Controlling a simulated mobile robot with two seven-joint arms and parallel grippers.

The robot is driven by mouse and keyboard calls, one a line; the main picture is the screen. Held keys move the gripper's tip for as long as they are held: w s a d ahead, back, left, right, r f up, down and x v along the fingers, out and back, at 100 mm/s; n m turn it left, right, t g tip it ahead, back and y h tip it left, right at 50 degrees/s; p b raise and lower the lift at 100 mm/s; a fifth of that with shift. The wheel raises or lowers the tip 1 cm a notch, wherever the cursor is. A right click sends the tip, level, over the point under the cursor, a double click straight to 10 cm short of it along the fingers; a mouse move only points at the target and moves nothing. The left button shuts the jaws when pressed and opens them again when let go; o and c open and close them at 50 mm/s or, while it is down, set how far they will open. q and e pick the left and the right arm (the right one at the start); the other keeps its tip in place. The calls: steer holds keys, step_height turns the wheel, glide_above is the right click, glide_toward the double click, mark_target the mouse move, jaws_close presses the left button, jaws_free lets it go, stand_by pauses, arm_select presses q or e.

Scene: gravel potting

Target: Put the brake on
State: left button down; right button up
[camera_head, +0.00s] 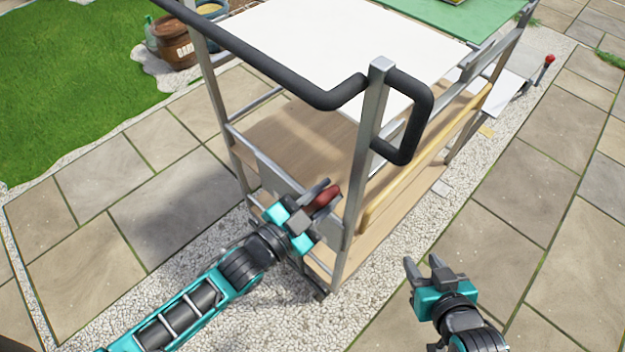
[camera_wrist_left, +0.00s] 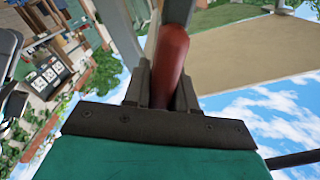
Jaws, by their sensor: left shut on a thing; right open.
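A trolley with a grey metal frame (camera_head: 362,150) and a black push handle (camera_head: 415,125) stands in front of me. A red lever grip (camera_head: 322,199) is at its near end, low by the corner post; I take it for the brake lever. My left gripper (camera_head: 318,195) is shut on this red grip. In the left wrist view the red grip (camera_wrist_left: 170,65) sits between the two dark fingers, its lower end hidden by them. My right gripper (camera_head: 434,272) is open and empty, to the right of the trolley, above the paving.
The trolley has a white top (camera_head: 340,45) and wooden lower shelves (camera_head: 290,140). Another red-tipped lever (camera_head: 549,60) stands beyond its far end. A brown barrel pot (camera_head: 174,42) stands by the lawn (camera_head: 70,90). Paving right of the trolley is clear.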

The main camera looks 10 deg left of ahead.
arm_select(q)
steer(key=shift+s+d+f+m, duration=0.3)
steer(key=shift+s+d+f, duration=0.05)
steer(key=shift+d, duration=0.05)
steer(key=c, duration=1)
jaws_free()
steer(key=shift+d, duration=0.1)
steer(key=v, duration=1.3)
steer(key=shift+w, duration=0.15)
steer(key=w+a+f+n+g+y, duration=0.2)
steer(key=a+f+n+y, duration=0.5)
steer(key=n, duration=0.4)
steer(key=shift+w+a+f+g+y, duration=0.25)
steer(key=shift+a+f+g+y, duration=0.1)
steer(key=shift+a+g+y, duration=0.55)
